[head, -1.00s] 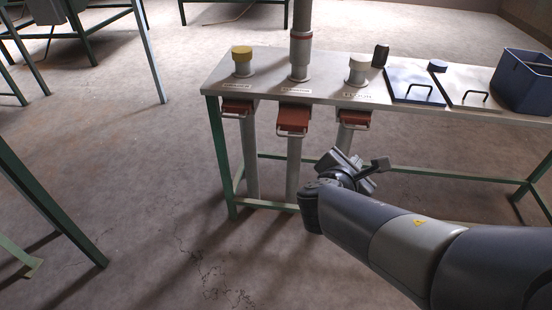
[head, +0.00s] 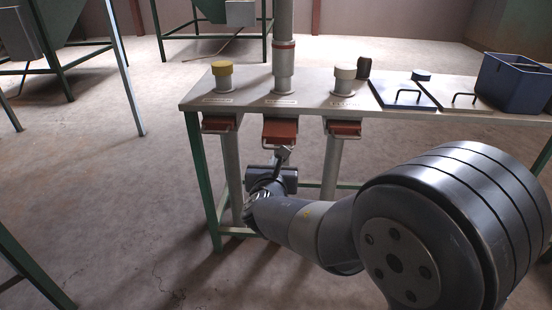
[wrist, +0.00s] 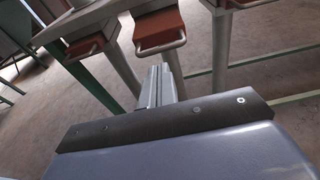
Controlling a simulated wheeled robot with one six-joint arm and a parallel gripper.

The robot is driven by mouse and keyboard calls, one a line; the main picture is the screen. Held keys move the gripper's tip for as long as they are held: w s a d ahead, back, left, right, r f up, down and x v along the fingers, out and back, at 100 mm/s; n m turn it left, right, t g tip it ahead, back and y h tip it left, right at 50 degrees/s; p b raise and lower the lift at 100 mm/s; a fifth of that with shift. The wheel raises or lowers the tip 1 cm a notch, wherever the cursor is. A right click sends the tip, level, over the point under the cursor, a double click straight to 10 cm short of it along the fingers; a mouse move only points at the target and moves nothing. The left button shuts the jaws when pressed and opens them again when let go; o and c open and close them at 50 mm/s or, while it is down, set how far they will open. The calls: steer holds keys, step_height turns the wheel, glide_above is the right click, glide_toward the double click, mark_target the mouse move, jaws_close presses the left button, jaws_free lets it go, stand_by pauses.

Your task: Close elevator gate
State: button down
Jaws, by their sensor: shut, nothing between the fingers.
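Three red slide gates with metal handles stick out under the front of the table: the left gate (head: 219,122), the middle gate (head: 280,130) and the right gate (head: 345,128). The middle one shows more red and sticks out further than the others. Their labels are too small to read, so I cannot tell which is the elevator gate. My gripper (head: 284,154) is shut and empty, just below and in front of the middle gate's handle. In the wrist view, my fingers (wrist: 160,82) point toward the middle gate (wrist: 158,27), apart from its handle.
The table (head: 300,105) carries a yellow-capped stub (head: 222,76), a tall grey pipe (head: 283,70), a white-capped stub (head: 344,80), two handled lids and a blue bin (head: 512,82). Pipes run down below the gates. Green table legs (head: 203,180) and a low rail stand close to my arm.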

steer(key=b, duration=0.1)
glide_toward(279, 137)
step_height(279, 137, down, 2)
steer(key=w, duration=0.2)
steer(key=shift+w+f, duration=0.15)
steer(key=shift+f, duration=0.05)
steer(key=w, duration=0.7)
steer(key=shift+w+d, duration=0.15)
steer(key=shift+w, duration=0.05)
steer(key=shift+r, duration=0.2)
